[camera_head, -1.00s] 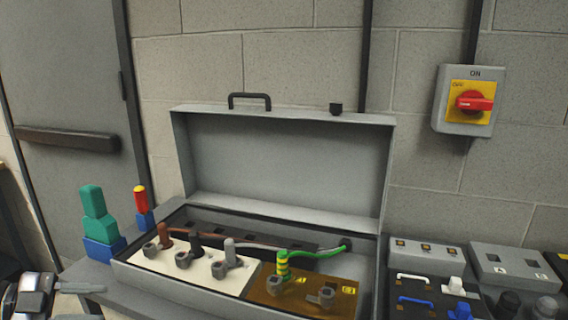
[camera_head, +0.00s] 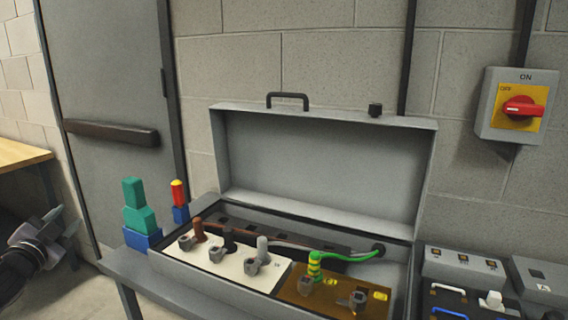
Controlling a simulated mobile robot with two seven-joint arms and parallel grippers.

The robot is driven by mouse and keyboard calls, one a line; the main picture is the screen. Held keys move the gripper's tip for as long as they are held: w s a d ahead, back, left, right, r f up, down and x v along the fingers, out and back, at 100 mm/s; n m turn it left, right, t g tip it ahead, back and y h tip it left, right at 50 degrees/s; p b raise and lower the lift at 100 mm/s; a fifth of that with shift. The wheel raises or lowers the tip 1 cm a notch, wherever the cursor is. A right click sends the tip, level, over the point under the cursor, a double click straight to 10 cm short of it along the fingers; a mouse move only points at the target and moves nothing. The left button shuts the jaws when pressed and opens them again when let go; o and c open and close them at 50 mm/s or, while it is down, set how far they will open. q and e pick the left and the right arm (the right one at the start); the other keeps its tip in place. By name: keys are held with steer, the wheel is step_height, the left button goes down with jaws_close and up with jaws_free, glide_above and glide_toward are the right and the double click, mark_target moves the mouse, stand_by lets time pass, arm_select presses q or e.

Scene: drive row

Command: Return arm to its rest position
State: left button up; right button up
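My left gripper (camera_head: 63,222) is at the lower left edge, left of the bench and over the floor. Its two fingers are apart with nothing between them. It is clear of the open grey box (camera_head: 222,160) on the bench. My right gripper is not in view.
The bench (camera_head: 128,269) carries the box with its lid up, wires and terminals inside. A wooden table (camera_head: 18,153) is at far left. A red rotary switch (camera_head: 523,107) is on the wall.

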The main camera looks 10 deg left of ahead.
arm_select(q)
steer(key=s+d+f+g+h, duration=0.1)
steer(key=s+d+f+g, duration=0.15)
steer(key=d+f, duration=0.45)
steer(key=s+d+f+n+g+h, duration=0.1)
steer(key=s+d+f, duration=0.35)
steer(key=f, duration=0.45)
steer(key=s+d+f+g+h, duration=0.1)
steer(key=s+d+f+h, duration=0.15)
steer(key=d+f, duration=0.5)
steer(key=s+d+f+n+g+h+p, duration=0.1)
steer(key=s+d+f+n, duration=0.1)
steer(key=s+d, duration=0.6)
steer(key=s+d+f+n+g+h+p, duration=0.1)
steer(key=s+d+f+g+p, duration=0.1)
steer(key=s+d, duration=0.6)
steer(key=shift+s+d+f+n, duration=0.35)
steer(key=shift+s+f, duration=0.4)
steer(key=shift+s, duration=0.25)
steer(key=shift+a, duration=0.1)
